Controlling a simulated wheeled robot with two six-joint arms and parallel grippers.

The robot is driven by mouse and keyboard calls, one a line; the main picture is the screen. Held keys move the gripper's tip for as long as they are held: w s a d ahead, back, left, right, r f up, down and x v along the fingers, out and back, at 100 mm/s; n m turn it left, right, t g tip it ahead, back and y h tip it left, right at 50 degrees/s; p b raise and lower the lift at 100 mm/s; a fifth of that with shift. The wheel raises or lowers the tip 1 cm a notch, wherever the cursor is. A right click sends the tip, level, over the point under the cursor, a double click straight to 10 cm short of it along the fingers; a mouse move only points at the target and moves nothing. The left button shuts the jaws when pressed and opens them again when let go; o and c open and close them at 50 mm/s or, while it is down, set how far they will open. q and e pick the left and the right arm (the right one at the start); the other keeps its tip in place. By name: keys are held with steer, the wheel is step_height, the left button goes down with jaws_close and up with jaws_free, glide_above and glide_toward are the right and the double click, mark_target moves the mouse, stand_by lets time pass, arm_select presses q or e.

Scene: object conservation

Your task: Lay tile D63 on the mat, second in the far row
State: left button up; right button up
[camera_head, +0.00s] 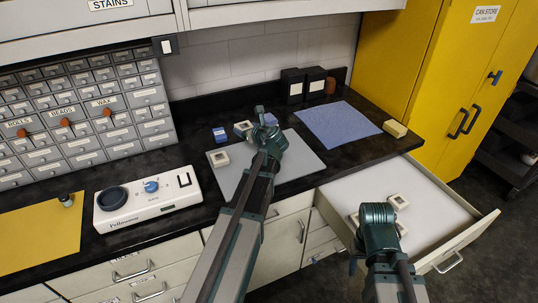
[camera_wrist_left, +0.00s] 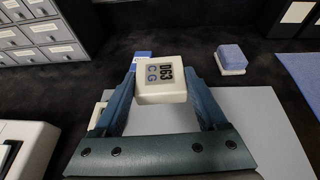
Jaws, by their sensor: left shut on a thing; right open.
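My left gripper (camera_head: 258,118) is shut on tile D63 (camera_wrist_left: 160,80), a white block whose face reads "D63" and "CG". The left wrist view shows the tile between both fingers (camera_wrist_left: 160,100). In the head view, the tile (camera_head: 242,129) appears near the far left part of the grey mat (camera_head: 303,152); whether it touches the mat is unclear. Another pale tile (camera_head: 219,158) lies at the mat's left edge, partly showing in the left wrist view (camera_wrist_left: 98,112). My right gripper (camera_head: 377,212) is open over the pulled-out drawer (camera_head: 440,195), near several pale tiles (camera_head: 397,201).
A blue block (camera_head: 220,134) stands beside the mat's far left corner. A blue-topped white block (camera_wrist_left: 231,58) stands behind the mat. A blue cloth (camera_head: 340,125), a yellowish block (camera_head: 395,128) and a white device (camera_head: 148,203) are on the dark counter.

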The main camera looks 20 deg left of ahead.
arm_select(q)
steer(key=shift+m+t+h, duration=0.3)
steer(key=shift+m+t, duration=0.1)
steer(key=shift+t, duration=0.1)
steer(key=w+d+f+b, duration=0.1)
steer(key=d, duration=0.4)
steer(key=w+d+f+b, duration=0.2)
steer(key=d, duration=0.2)
steer(key=w+d+f+b, duration=0.1)
steer(key=d, duration=0.4)
steer(key=shift+w+d+f, duration=0.2)
steer(key=shift+d+f, duration=0.1)
steer(key=shift+d, duration=0.35)
steer(key=b, duration=0.2)
glide_above(247, 156)
steer(key=shift+w+d+f, duration=0.15)
steer(key=shift+d+f, duration=0.3)
steer(key=shift+f, duration=0.25)
steer(key=f+b, duration=0.3)
steer(key=shift+a+f, duration=0.3)
steer(key=shift+a, duration=0.1)
steer(key=shift+f+b, duration=0.15)
steer(key=shift+b, duration=0.25)
steer(key=o, duration=1.5)
steer(key=shift+c, duration=0.2)
